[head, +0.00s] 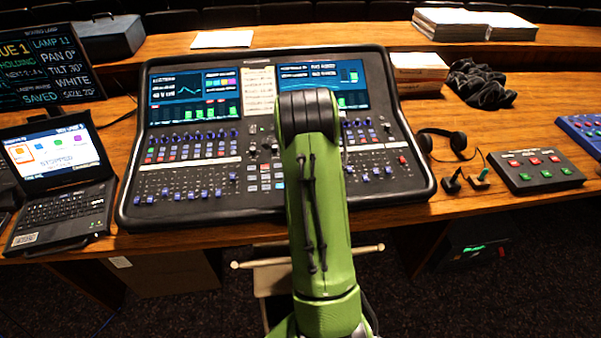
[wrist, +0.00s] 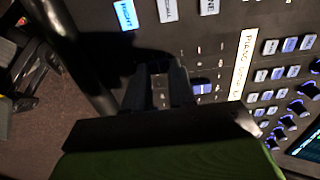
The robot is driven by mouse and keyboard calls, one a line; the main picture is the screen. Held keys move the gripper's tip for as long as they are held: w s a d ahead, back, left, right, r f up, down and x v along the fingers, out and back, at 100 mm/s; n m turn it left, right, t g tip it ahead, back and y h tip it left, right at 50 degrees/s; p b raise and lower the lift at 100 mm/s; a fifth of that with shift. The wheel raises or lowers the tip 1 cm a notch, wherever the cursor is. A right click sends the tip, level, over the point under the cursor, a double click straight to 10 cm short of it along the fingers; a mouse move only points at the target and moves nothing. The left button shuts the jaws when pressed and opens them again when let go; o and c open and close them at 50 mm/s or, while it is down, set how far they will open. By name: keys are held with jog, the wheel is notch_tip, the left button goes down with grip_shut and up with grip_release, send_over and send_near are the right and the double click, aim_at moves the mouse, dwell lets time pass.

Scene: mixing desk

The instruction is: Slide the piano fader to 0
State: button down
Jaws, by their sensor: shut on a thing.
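In the wrist view, my gripper (wrist: 162,75) reaches down onto the black panel of the mixing desk (head: 133,165), its fingers close together. It is shut on a fader cap, mostly hidden between the fingers. A blue fader cap (wrist: 203,87) shows just right of the right finger. A cream label strip (wrist: 243,62) reading "PIANO" runs along the panel further right; the rest of its text is unclear. I cannot read which fader position the gripped cap is at. In the head view my green arm covers the gripper and the faders under it.
Lit buttons (wrist: 125,14) and rows of blue knobs (wrist: 279,131) flank the fader area. A laptop (head: 55,165) stands left of the desk. Headphones (head: 443,140) and a button box (head: 536,170) lie to its right. The panel's padded edge is close to my gripper.

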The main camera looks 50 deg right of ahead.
jog(key=w+d, duration=0.1)
jog(key=w+d+p, duration=0.2)
jog(key=shift+w+r, duration=0.3)
jog(key=c, duration=0.9)
grip_release()
jog(key=r, duration=0.5)
jog(key=s+r+p, duration=0.1)
jog(key=r, duration=0.4)
jog(key=a+r, duration=0.1)
jog(key=r, duration=0.4)
jog(key=shift+s+r+p, duration=0.15)
jog(key=shift+r+p, duration=0.15)
jog(key=shift+p, duration=0.1)
